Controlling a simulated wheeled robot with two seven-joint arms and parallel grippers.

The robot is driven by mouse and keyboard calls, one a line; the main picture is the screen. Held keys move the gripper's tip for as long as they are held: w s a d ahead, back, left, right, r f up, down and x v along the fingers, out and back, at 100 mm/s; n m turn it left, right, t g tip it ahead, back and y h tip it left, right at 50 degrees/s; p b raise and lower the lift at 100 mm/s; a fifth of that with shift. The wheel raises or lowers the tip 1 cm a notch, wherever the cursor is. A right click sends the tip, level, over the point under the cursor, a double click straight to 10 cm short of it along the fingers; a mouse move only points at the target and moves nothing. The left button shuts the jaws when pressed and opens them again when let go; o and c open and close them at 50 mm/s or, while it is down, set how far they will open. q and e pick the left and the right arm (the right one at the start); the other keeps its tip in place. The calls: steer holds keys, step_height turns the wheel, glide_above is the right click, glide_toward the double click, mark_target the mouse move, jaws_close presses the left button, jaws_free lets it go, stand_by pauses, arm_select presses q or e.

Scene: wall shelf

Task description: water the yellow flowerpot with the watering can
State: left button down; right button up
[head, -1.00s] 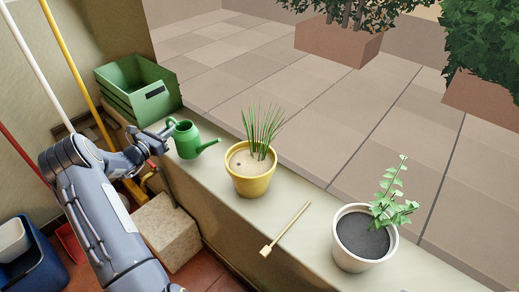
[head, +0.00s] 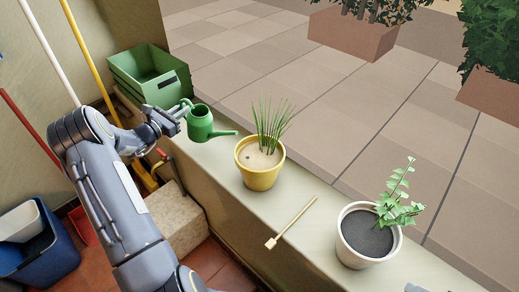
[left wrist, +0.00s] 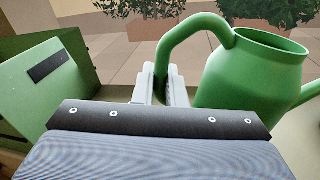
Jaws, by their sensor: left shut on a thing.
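The green watering can (head: 200,124) is in my left gripper (head: 180,108), which is shut on its handle. In the left wrist view the fingers (left wrist: 172,88) close around the handle, and the can body (left wrist: 250,72) is to their right. The can looks roughly upright, seemingly a little above the ledge. Its spout points right, with the tip near the back left rim of the yellow flowerpot (head: 260,178) in the head view. The pot stands on the ledge with pale soil and grassy green leaves.
A green crate (head: 165,93) stands on the ledge (head: 215,160) behind the can. A small wooden tool (head: 292,222) lies between the yellow pot and a white pot (head: 345,245) with a leafy plant. Poles lean at the left.

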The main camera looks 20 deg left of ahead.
mark_target(181, 103)
arm_select(q)
steer(key=shift+m, duration=0.9)
steer(key=shift+s+d+r+p, duration=0.1)
steer(key=shift+d+r+p, duration=0.25)
steer(key=shift+r, duration=0.65)
steer(key=shift+s+d+r+p, duration=0.15)
steer(key=shift+d+r, duration=0.25)
steer(key=shift+r, duration=0.55)
steer(key=shift+d+r+m+p, duration=0.35)
steer(key=shift+d+r, duration=0.15)
steer(key=shift+r, duration=0.35)
steer(key=shift+d+r+m+p, duration=0.2)
steer(key=shift+d+r+m, duration=0.2)
steer(key=shift+r, duration=0.45)
steer(key=shift+s+d+r+m, duration=0.2)
steer(key=shift+d+r+m, duration=0.25)
steer(key=shift+d+r, duration=0.45)
steer(key=shift+a+p, duration=0.15)
steer(key=shift+p, duration=0.15)
steer(key=shift+r, duration=0.3)
steer(key=shift+s+d+r+m+p, duration=0.15)
steer(key=shift+d+r+m+p, duration=0.15)
steer(key=shift+d+r+m, duration=0.45)
